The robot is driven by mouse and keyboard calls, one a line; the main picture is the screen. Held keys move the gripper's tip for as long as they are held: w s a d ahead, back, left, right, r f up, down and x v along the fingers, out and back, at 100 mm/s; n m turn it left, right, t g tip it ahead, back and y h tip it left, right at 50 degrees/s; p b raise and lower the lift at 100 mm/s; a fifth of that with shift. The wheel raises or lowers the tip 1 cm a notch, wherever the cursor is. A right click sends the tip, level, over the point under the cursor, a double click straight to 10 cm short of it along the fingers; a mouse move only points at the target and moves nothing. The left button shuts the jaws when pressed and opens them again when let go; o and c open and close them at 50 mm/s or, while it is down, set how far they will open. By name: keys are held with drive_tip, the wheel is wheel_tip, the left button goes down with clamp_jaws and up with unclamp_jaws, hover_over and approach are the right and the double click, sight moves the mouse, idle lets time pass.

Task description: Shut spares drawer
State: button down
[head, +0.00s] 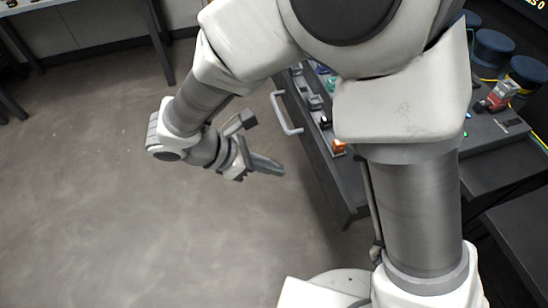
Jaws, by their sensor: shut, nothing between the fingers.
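The spares drawer (316,138) is a dark grey drawer in the middle of the head view, with a pale bar handle (286,113) on its left-facing front. It appears pulled out: small grey parts, a teal item and an orange item (338,147) show inside. My arm hides its right side, so I cannot tell how far out it is. My gripper (268,164) is shut and empty, to the left of the drawer and below the handle in the picture. A gap of floor shows between its fingers and the drawer front; it touches nothing.
A dark workbench (490,135) at right holds a small red-and-grey item (500,95), with dark blue round containers (490,47) and yellow cable behind it. Another table (150,30) stands at top left. The grey floor (90,190) left of the drawer is clear.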

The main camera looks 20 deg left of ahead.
sight(320, 173)
drive_tip(key=w+d+f, duration=0.1)
drive_tip(key=d, duration=0.1)
drive_tip(key=w+d+f+b, duration=0.1)
drive_tip(key=w+d+f, duration=0.2)
drive_tip(key=d, duration=0.1)
drive_tip(key=shift+w+d+f, duration=0.15)
drive_tip(key=shift+d+f, duration=0.1)
drive_tip(key=shift+w+d, duration=0.25)
drive_tip(key=shift+d, duration=0.1)
drive_tip(key=w+d, duration=0.4)
drive_tip(key=d, duration=0.2)
drive_tip(key=w+d, duration=0.5)
drive_tip(key=d, duration=0.2)
drive_tip(key=w+d+b, duration=0.1)
drive_tip(key=w+d, duration=0.3)
drive_tip(key=d, duration=0.2)
drive_tip(key=shift+w+d, duration=0.15)
drive_tip(key=shift+d, duration=0.2)
drive_tip(key=shift+w+d, duration=0.2)
drive_tip(key=shift+d, duration=0.15)
drive_tip(key=shift+d+r, duration=0.1)
drive_tip(key=shift+r, duration=0.05)
